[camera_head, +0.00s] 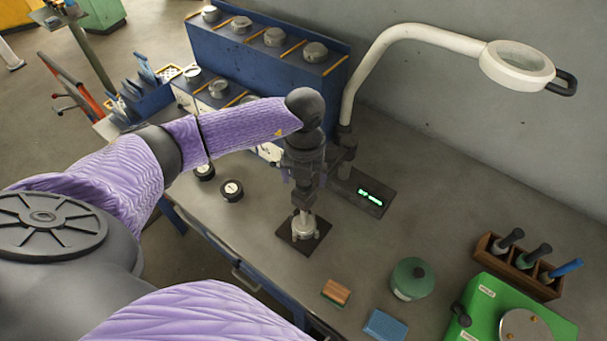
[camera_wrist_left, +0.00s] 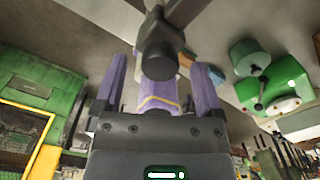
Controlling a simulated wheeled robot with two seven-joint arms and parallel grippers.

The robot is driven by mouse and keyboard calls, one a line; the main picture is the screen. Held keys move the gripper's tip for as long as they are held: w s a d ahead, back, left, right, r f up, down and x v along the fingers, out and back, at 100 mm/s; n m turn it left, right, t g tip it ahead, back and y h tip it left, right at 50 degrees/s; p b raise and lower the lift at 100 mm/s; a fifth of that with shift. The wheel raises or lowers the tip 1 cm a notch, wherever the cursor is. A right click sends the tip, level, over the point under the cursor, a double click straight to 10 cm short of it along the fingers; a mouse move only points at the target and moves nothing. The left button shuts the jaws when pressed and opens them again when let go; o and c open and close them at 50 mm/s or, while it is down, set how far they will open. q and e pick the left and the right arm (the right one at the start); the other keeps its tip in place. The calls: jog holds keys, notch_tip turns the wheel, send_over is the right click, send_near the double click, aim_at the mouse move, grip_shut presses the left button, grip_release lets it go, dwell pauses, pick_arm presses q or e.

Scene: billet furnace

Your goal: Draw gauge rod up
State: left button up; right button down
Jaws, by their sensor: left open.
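My left gripper (camera_head: 304,180) points down above the gauge stand (camera_head: 304,228), whose metallic post stands upright on a dark square base (camera_head: 290,240). In the left wrist view my left gripper (camera_wrist_left: 160,75) is open, with one purple finger on each side of a dark round-ended part (camera_wrist_left: 158,58). A purple piece with a yellow band shows below that part. I cannot tell whether the fingers touch anything between them. The gauge rod's upper part is hidden by the gripper in the head view. My right gripper is not in view.
A white lamp (camera_head: 518,62) arches over the bench. A blue rack (camera_head: 262,58) with round gauges stands behind my arm. A dark display (camera_head: 364,192), a green round container (camera_head: 411,279), a blue block (camera_head: 385,325) and a green machine (camera_head: 500,315) stand to the right.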

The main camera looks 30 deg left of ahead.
pick_arm(q)
jog(key=c, duration=1)
jog(key=shift+r+p, duration=2.95)
jog(key=shift+r, duration=0.55)
jog(key=shift+c, duration=0.2)
jog(key=shift+r+p, duration=0.9)
jog(key=shift+r, duration=0.15)
jog(key=o, duration=1)
jog(key=shift+o, duration=0.2)
notch_tip(320, 180, up, 6)
jog(key=p, duration=0.5)
